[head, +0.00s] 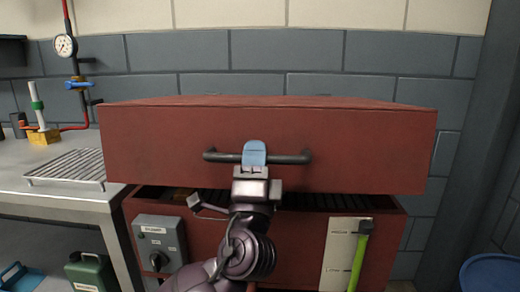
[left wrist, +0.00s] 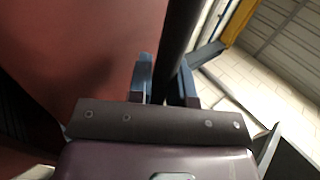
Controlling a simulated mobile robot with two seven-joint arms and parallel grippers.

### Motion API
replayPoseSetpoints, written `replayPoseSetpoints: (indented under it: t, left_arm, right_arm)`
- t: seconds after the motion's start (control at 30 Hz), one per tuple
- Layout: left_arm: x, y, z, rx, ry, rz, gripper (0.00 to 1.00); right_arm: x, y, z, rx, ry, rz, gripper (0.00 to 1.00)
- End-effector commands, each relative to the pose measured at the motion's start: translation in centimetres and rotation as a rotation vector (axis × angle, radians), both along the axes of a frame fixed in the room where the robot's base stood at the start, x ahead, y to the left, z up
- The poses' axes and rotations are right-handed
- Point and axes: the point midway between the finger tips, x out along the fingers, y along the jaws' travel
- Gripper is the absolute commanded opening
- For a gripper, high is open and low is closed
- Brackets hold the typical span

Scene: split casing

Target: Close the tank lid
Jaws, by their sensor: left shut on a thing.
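The tank is a dark red casing (head: 295,251) with a control box (head: 160,246) on its front. Its red lid (head: 270,135) stands above the body, with a dark gap between the two, so it is partly open. A dark bar handle (head: 295,157) runs across the lid's front. My left gripper (head: 254,155) is shut on the handle near its middle. In the left wrist view, the blue-grey fingers (left wrist: 164,80) lie on both sides of the dark bar (left wrist: 182,35), next to the red lid (left wrist: 75,50). My right gripper is not in view.
A grey metal bench (head: 60,196) with a wire rack (head: 68,166) stands close at the left. A green canister (head: 90,270) sits below it. A grey column (head: 470,160) and a blue bin (head: 490,273) are at the right. A lime green rod (head: 358,258) stands at the tank's front.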

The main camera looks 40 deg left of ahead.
Motion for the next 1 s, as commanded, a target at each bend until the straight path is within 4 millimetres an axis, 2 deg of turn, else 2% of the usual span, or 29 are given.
replayPoseSetpoints:
  t: [0.47, 0.5, 0.63, 1.0]
  left_arm:
    - [-0.15, -0.12, 0.04, 0.001, -0.009, -0.005, 0.00]
    - [-0.14, -0.13, 0.04, 0.001, -0.009, -0.005, 0.25]
    - [-0.10, -0.10, -0.01, 0.000, -0.008, -0.005, 0.43]
    - [-0.07, -0.03, -0.08, 0.001, -0.007, -0.003, 0.43]
  right_arm:
    - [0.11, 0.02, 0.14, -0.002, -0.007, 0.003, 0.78]
    - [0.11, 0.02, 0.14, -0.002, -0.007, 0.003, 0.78]
    - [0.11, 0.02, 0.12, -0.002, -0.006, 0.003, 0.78]
    - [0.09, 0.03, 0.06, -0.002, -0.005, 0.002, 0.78]
